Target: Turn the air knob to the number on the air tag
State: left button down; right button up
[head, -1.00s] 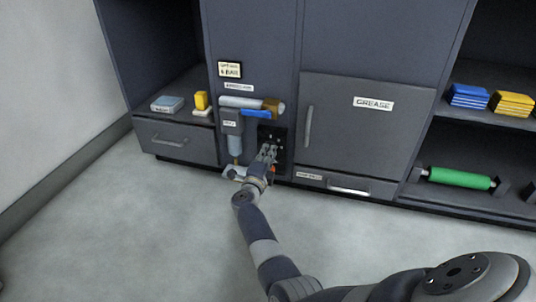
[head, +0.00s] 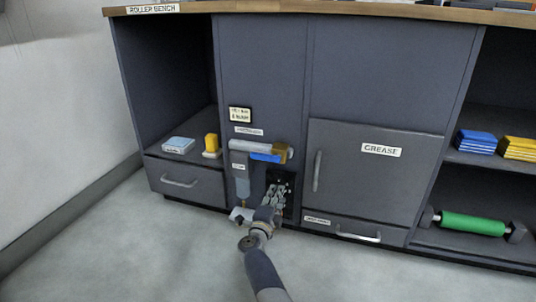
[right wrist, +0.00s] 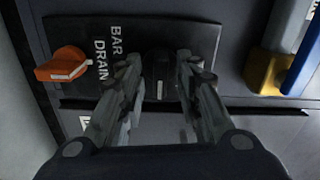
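The air knob (right wrist: 160,75) is black with a pale mark and sits on a dark panel in the right wrist view. My right gripper (right wrist: 160,62) has one finger on each side of it, close against it, and looks shut on it. In the head view my right gripper (head: 277,193) is at the black panel (head: 289,182) low on the cabinet and covers much of it. A pale yellow tag (head: 240,114) is above the pipe; its writing is too small to read surely. My left gripper is not in view.
An orange knob (right wrist: 66,66) is beside the "BAR" and "DRAIN" lettering. A pipe with a blue lever (head: 264,157) and a brass end (head: 281,152) is just above the panel. The grease door (head: 372,180) is to the right. The floor is clear.

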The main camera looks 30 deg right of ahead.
jog(key=s+a+n+p, duration=0.7)
jog(key=a+n+p, duration=0.1)
jog(key=a+n, duration=0.1)
notch_tip(320, 180, up, 28)
jog(key=n+p, duration=0.7)
jog(key=p, duration=1.9)
jog(key=shift+d+n+p, duration=0.15)
jog(key=shift+n+p, duration=0.15)
jog(key=shift+p, duration=0.1)
jog(key=shift+f, duration=0.1)
